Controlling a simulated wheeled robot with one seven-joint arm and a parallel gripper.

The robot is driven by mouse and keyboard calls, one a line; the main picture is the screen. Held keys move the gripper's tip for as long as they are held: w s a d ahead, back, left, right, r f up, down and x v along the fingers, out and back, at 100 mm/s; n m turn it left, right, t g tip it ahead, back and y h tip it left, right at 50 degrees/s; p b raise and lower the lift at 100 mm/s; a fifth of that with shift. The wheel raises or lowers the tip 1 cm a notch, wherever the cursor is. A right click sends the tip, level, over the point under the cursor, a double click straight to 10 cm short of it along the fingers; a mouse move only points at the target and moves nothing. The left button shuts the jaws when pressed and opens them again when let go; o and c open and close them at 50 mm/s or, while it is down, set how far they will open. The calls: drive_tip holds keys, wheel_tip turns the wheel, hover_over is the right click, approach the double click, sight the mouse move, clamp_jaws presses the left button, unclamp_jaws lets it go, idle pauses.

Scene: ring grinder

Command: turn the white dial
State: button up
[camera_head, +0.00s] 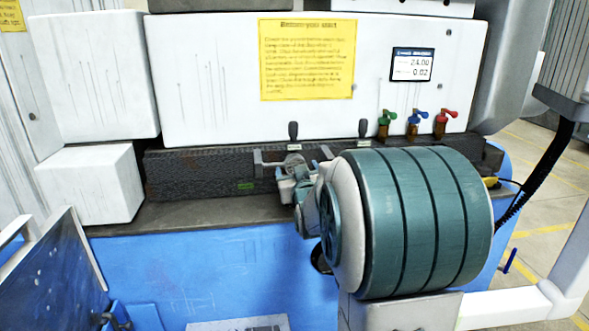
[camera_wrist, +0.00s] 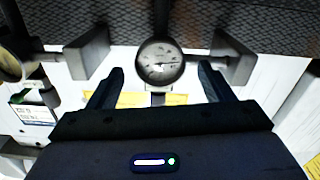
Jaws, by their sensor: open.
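A round dial with a pale, dark-marked face and dark rim shows in the wrist view (camera_wrist: 160,60), in the gap between my fingers. It looks like the white dial. In the head view the dial (camera_head: 293,159) is small and partly covered by my gripper (camera_head: 294,178). My gripper in the wrist view (camera_wrist: 161,72) is open, with one finger on each side of the dial's lower part in the picture. I see no clear contact between fingers and dial, and the depth gap cannot be told.
Dark block-like brackets stand left (camera_wrist: 88,50) and right (camera_wrist: 231,60) of the dial. The dark textured ledge (camera_head: 200,174) runs behind. Green (camera_head: 384,124), blue and red valves sit to the right. A yellow sign (camera_head: 308,60) and small display (camera_head: 412,65) are on the white panel above.

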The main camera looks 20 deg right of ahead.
drive_tip(key=shift+w+d, duration=0.15)
drive_tip(key=shift+w, duration=0.3)
drive_tip(key=c, duration=1)
drive_tip(key=shift+f+n+b, duration=0.15)
drive_tip(key=shift+n+b, duration=0.15)
drive_tip(key=shift+b, duration=0.3)
drive_tip(key=shift+f+n+b, duration=0.1)
drive_tip(key=shift+n+b, duration=9.1)
drive_tip(key=shift+b, duration=1.7)
